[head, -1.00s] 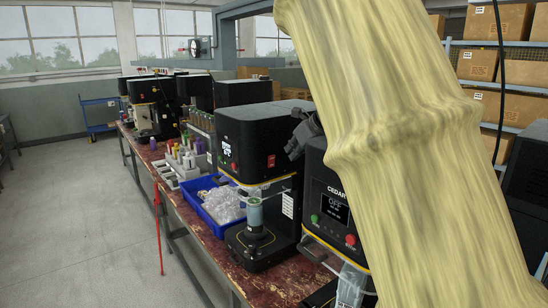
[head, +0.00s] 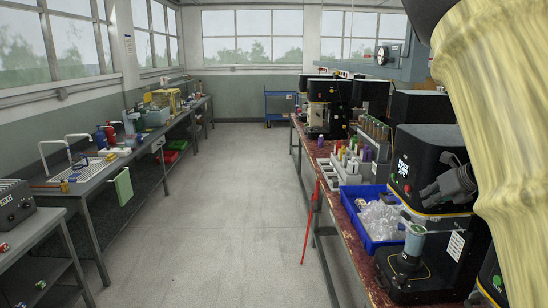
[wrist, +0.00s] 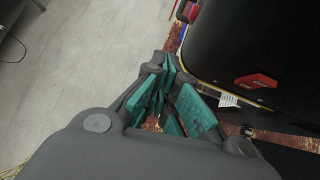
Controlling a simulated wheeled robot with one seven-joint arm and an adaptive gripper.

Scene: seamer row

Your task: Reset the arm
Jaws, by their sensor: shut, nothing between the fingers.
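My gripper (head: 428,191) is dark grey and shows in the head view in front of a black seamer (head: 420,150) at the right. My arm, in a pale yellow cover, runs down the right edge. In the wrist view my gripper (wrist: 172,75) has its teal-padded fingers shut with nothing held. The seamer's black housing, with a red switch (wrist: 257,80), lies just right of the fingers there. I cannot tell the exact gap between them.
A can (head: 414,239) stands in the seamer. A blue bin (head: 346,205) of clear plastic pieces and a rack of coloured bottles (head: 347,167) share the worn red bench (head: 336,232). A grey bench (head: 130,158) lines the left. The aisle floor (head: 235,190) is clear.

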